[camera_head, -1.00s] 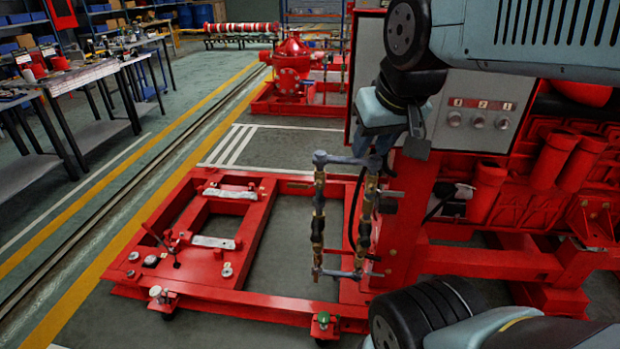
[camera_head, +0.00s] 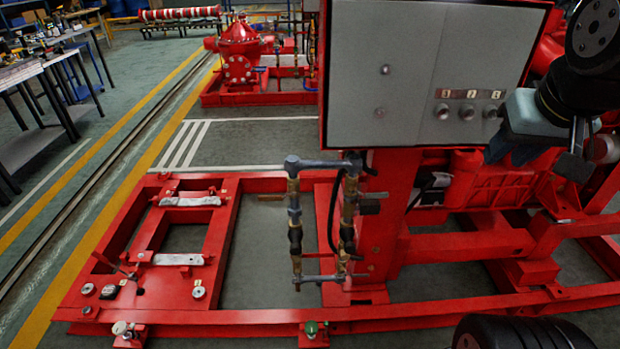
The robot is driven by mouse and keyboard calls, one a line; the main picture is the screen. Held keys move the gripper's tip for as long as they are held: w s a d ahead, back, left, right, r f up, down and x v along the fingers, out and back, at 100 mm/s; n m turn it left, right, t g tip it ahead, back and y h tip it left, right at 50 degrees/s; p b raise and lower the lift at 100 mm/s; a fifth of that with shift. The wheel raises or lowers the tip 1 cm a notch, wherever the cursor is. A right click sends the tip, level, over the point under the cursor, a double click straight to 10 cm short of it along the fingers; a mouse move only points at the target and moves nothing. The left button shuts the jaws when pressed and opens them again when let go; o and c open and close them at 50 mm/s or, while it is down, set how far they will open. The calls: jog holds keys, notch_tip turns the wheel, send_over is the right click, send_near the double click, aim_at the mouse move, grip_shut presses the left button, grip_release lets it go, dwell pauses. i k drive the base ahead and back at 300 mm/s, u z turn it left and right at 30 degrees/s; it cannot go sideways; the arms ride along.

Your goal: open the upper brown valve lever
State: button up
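The valve assembly has two upright brass-and-black pipes, left (camera_head: 295,235) and right (camera_head: 348,225), joined by grey fittings at top and bottom. A brown lever (camera_head: 270,198) sticks out to the left near the top of the left pipe. Darker levers (camera_head: 372,196) stick out to the right from the upper right pipe. My gripper (camera_head: 545,158) is at the upper right, in front of the red engine frame, well apart from the valves. It holds nothing that I can see. Its fingers are seen at an angle, so their opening is unclear.
A grey control box (camera_head: 420,75) stands above and right of the valves. A red post (camera_head: 388,215) is just behind and right of them. The red base frame (camera_head: 215,318) lies around their foot. Open floor (camera_head: 265,265) shows left of the pipes.

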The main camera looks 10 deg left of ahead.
aim_at(264, 198)
jog(key=z, duration=0.9)
jog(key=k, duration=1)
jog(key=u, duration=2.2)
jog(key=i, duration=1)
jog(key=u, duration=0.05)
